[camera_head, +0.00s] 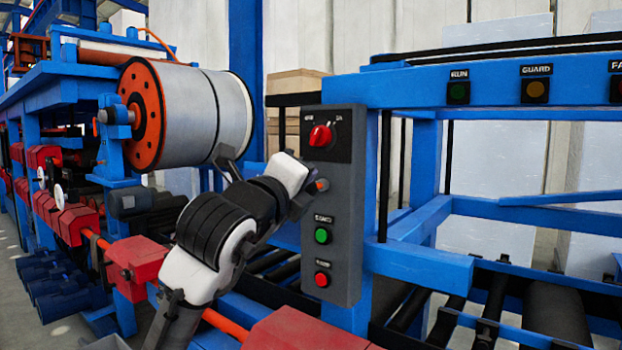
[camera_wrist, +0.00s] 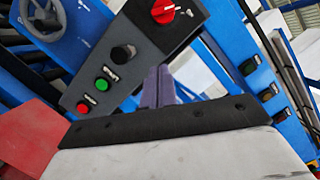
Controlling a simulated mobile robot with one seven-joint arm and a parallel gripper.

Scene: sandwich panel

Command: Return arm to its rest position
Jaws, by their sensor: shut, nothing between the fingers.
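My gripper (camera_wrist: 157,86) is shut and empty, its fingers close together in the wrist view. In the head view my arm reaches up from the bottom, and its end is just left of the grey control panel (camera_head: 345,265); the fingertips are hard to make out there. The panel also shows in the wrist view (camera_wrist: 75,75), with the fingers to its right. I cannot tell whether they touch it. It carries a red rotary switch (camera_head: 320,136), a green button (camera_head: 322,236) and a red button (camera_head: 322,279). A dark round knob (camera_wrist: 123,53) sits between switch and green button.
A blue frame (camera_head: 500,88) with labelled lamps stands to the right, above rollers (camera_head: 555,312). A large grey coil (camera_head: 195,115) with an orange flange is behind my arm on the left. Red housings (camera_head: 138,262) stand at lower left.

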